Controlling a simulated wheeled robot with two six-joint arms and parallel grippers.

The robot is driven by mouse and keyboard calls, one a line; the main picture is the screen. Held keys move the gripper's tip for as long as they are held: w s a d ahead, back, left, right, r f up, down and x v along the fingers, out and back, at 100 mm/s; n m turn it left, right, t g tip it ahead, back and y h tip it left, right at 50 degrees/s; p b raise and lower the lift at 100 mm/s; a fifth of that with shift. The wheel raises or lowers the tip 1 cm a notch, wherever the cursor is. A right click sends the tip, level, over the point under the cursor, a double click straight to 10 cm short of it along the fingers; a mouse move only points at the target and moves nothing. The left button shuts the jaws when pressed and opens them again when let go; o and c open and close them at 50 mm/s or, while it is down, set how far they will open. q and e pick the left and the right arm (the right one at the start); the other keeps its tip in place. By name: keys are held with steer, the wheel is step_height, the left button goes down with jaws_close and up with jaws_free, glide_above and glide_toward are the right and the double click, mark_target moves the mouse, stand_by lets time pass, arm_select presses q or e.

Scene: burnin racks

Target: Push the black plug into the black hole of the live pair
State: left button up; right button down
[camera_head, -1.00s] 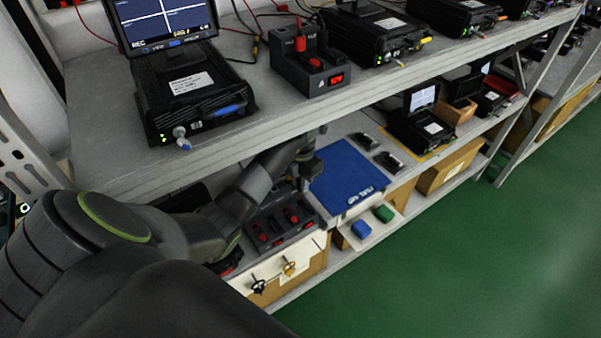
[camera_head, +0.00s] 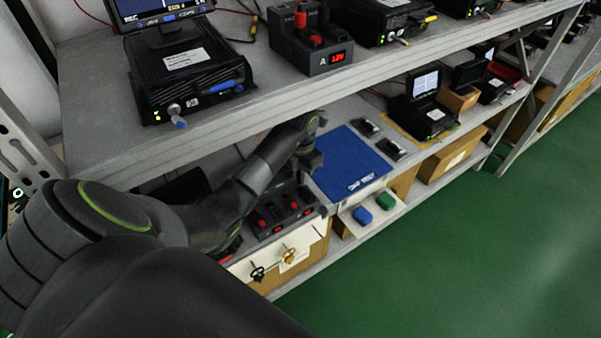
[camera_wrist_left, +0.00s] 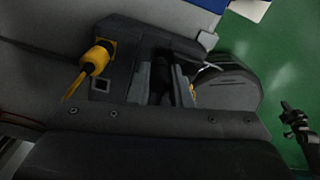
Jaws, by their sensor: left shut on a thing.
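My left gripper (camera_head: 310,165) reaches under the upper shelf, at the left edge of the blue mat (camera_head: 345,165) on the lower shelf. In the left wrist view the gripper (camera_wrist_left: 162,90) is shut on a black plug (camera_wrist_left: 162,82), dark and mostly hidden between the two grey fingers. A yellow plug (camera_wrist_left: 95,60) stands in the dark grey box beside it, with an empty square hole (camera_wrist_left: 101,87) nearby. In the head view a dark unit with red plugs (camera_head: 275,213) sits just left of the gripper. The black hole is not discernible.
On the upper shelf above my arm stand box A (camera_head: 310,52) with a red plug and lit display, and a black unit with a screen (camera_head: 190,75). Green floor (camera_head: 450,265) is open at right.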

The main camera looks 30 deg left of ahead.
arm_select(q)
steer(key=shift+f, duration=0.15)
arm_select(e)
steer(key=shift+s+d+f, duration=0.1)
steer(key=shift+s+d, duration=0.05)
steer(key=shift+d, duration=0.2)
arm_select(q)
steer(key=shift+f, duration=0.2)
arm_select(e)
steer(key=shift+a+f, duration=0.15)
steer(key=shift+a, duration=0.05)
stand_by(1.1)
